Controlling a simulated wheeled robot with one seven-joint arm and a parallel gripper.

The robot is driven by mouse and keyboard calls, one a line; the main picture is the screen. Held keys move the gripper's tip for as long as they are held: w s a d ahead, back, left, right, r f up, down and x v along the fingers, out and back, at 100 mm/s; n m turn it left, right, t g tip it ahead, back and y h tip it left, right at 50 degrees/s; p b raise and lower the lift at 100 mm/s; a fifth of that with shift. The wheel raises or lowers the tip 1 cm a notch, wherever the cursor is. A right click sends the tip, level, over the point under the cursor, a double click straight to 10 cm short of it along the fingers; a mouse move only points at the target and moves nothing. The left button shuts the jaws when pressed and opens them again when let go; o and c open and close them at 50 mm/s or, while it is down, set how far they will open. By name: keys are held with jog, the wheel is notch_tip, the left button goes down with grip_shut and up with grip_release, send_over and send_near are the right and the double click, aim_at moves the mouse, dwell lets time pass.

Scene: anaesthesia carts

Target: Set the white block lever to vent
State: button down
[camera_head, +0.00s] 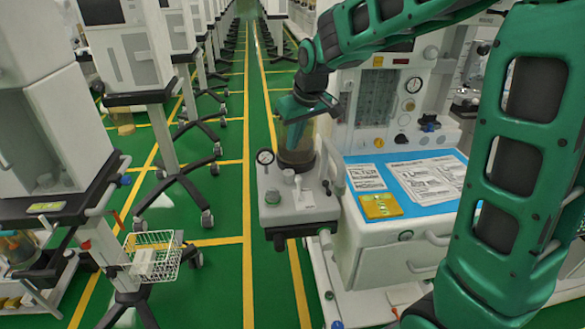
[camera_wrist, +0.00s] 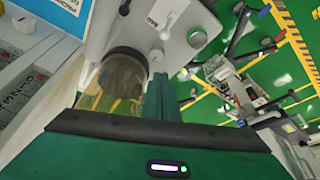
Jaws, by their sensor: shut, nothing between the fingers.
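In the wrist view the block (camera_wrist: 181,58) is at the top centre, with a round fitting (camera_wrist: 196,38). A clear canister (camera_head: 297,150) stands right behind the block; it also shows in the wrist view (camera_wrist: 125,75). My gripper (camera_wrist: 158,80) is shut and empty, beside the canister. In the head view it (camera_head: 293,108) is above the canister, its tips unclear.
A blue mat (camera_head: 405,205) with printed sheets and a yellow pad (camera_head: 380,206) covers the cart top to the right. A wire basket (camera_head: 152,256) hangs on a cart at left. My arm fills the right side. The green floor aisle left of the block is open.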

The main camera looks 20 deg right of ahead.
aim_at(299, 188)
jog(key=shift+f, duration=0.1)
jog(key=x, duration=0.9)
jog(key=shift+f, duration=0.25)
jog(key=shift+s+d+f, duration=0.1)
jog(key=shift+f, duration=0.15)
jog(key=shift+s+d, duration=0.3)
jog(key=shift+s, duration=0.55)
jog(key=shift+s+d, duration=0.25)
jog(key=shift+s, duration=0.65)
